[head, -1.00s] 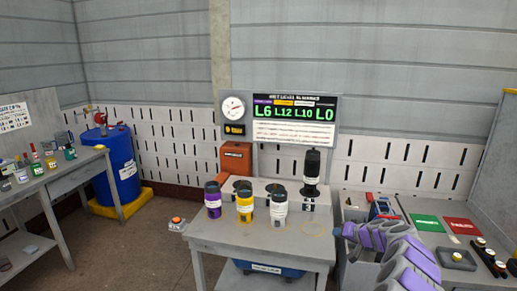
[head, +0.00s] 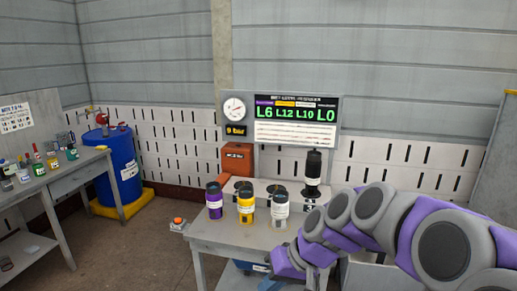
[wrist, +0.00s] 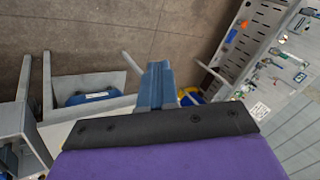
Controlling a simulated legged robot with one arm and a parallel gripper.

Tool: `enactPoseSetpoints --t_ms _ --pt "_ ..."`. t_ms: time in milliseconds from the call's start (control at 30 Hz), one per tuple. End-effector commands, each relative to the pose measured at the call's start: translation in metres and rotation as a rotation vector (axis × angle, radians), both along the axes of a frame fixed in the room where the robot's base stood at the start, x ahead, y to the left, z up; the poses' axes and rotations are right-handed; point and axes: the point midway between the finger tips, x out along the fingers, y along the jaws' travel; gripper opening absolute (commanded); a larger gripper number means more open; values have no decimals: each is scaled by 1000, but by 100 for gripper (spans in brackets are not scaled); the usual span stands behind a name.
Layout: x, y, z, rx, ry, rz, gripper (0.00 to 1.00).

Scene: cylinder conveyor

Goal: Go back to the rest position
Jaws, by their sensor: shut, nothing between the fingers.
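My arm, purple and grey, reaches in from the right in the head view. Its end hangs low by the front right corner of the centre table (head: 215,235). In the wrist view my gripper (wrist: 157,75) is shut, with its blue-grey fingers together and nothing between them. A purple cylinder (head: 214,204), a yellow cylinder (head: 246,207) and a white-grey cylinder (head: 281,210) stand upright in a row on the table, apart from my gripper. A black cylinder (head: 313,168) stands upright at the back right of the table.
A board with a green display (head: 295,112) stands behind the table, with an orange box (head: 238,159) below it. A blue drum (head: 113,165) and a workbench (head: 62,182) are on the left. My arm hides most of the right bench.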

Motion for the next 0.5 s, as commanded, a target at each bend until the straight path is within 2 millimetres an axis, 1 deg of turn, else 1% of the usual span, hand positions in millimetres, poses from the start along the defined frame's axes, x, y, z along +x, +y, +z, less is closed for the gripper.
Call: enactPoseSetpoints --t_ms 33,100,267,300,367,400,467,500 --pt "-25 -3 -2 -43 22 9 0" --pt "-54 -9 -7 -104 55 10 0" --pt "-122 -33 -22 -253 129 -13 0" --pt "-139 -41 -27 -291 149 -26 0" --pt "-163 -53 -33 -346 178 -47 0" --pt "-180 -62 -38 -385 201 -63 0" --pt "-201 -74 -43 -434 226 -91 0" --pt "-216 -83 -47 -467 245 -109 0"
